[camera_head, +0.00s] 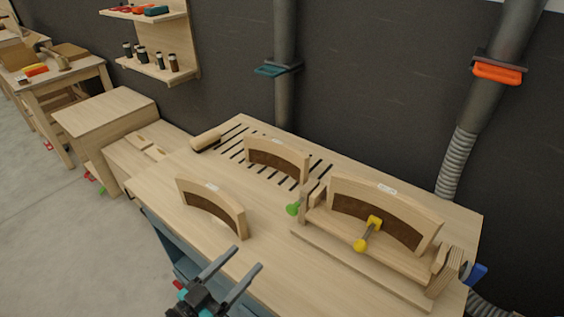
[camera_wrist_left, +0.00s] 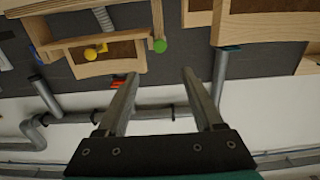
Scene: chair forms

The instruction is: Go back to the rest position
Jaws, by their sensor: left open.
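My left gripper (camera_head: 236,276) is open and empty at the front edge of the wooden workbench (camera_head: 160,183) in the head view. Its two fingers also show apart in the left wrist view (camera_wrist_left: 158,90), with nothing between them. A curved wooden chair form (camera_head: 212,206) stands on the bench just beyond the gripper, apart from it. A second form (camera_head: 277,158) stands farther back over the slots. A third form (camera_head: 385,212) sits in a wooden fixture (camera_head: 365,245) on the right, with a yellow-knobbed clamp (camera_head: 367,234) in front. My right gripper is not in view.
A wooden roller-like piece (camera_head: 205,140) lies at the bench's back left. A green knob (camera_head: 293,208) and a blue handle (camera_head: 474,273) show by the fixture. A lower wooden cabinet (camera_head: 105,112) stands left. Ducts (camera_head: 285,60) run up the dark wall. Floor (camera_head: 60,240) at left is clear.

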